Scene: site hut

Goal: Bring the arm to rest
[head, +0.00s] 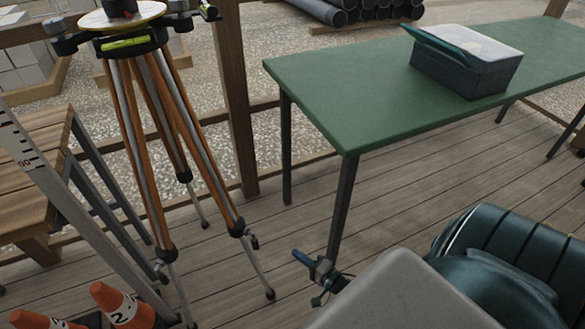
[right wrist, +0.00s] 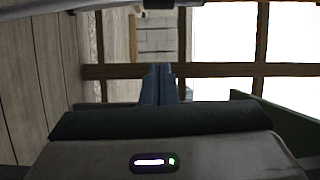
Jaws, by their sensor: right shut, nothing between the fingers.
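My right gripper (head: 302,258) shows small near the bottom middle of the head view, beyond the grey edge of my own body. It is low in front of the green table's near leg, over the plank floor. Its blue fingers are together with nothing between them; they also show in the right wrist view (right wrist: 160,84), side by side and pointing away. Most of the arm behind the gripper is hidden in the head view. My left gripper does not show.
The green table (head: 340,95) carries a dark lidded box (head: 462,75). A wooden tripod (head: 165,130) stands on the left, beside a slatted bench (head: 35,175). Orange cones (head: 120,303) are at the lower left. Floor (head: 240,285) between tripod and gripper is clear.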

